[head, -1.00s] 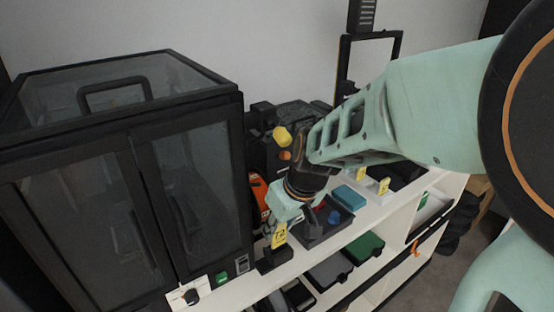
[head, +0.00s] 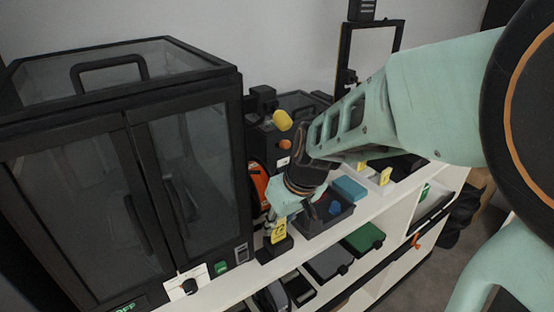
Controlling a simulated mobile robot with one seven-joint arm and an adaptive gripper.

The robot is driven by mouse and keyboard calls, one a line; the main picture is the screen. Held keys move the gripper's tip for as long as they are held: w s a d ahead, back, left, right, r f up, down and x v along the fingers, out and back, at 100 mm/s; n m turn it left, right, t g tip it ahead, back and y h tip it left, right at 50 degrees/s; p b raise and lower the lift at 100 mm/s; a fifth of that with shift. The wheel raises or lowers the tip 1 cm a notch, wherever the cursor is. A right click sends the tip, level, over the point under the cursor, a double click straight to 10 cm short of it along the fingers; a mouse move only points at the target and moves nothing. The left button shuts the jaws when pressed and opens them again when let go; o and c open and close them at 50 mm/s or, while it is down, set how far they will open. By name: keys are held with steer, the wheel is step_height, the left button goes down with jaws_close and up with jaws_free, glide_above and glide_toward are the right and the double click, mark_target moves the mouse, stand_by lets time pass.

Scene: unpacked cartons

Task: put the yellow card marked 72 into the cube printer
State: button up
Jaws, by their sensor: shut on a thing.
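My gripper (head: 284,208) points down at the middle of the head view, shut on a yellow card (head: 279,231). The card hangs upright below the fingers; its dark digits look like 72 but are small. Its lower edge is just over or against a small black block (head: 270,254) on the white counter; I cannot tell whether it touches. A large black enclosure with glass doors (head: 118,185), closed, fills the left and may be the cube printer. No label confirms this.
A dark tray (head: 322,222) with red and blue pieces lies right of my gripper. Behind stands a dark machine with a yellow knob (head: 283,120). Two yellow cards (head: 386,175) (head: 361,167) stand farther right. A white plate with a black knob (head: 188,287) is at the enclosure's foot.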

steer(key=shift+f+b, duration=0.6)
steer(key=shift+f, duration=0.15)
steer(key=o, duration=1)
steer(key=shift+c, duration=0.2)
steer(key=shift+r, duration=0.15)
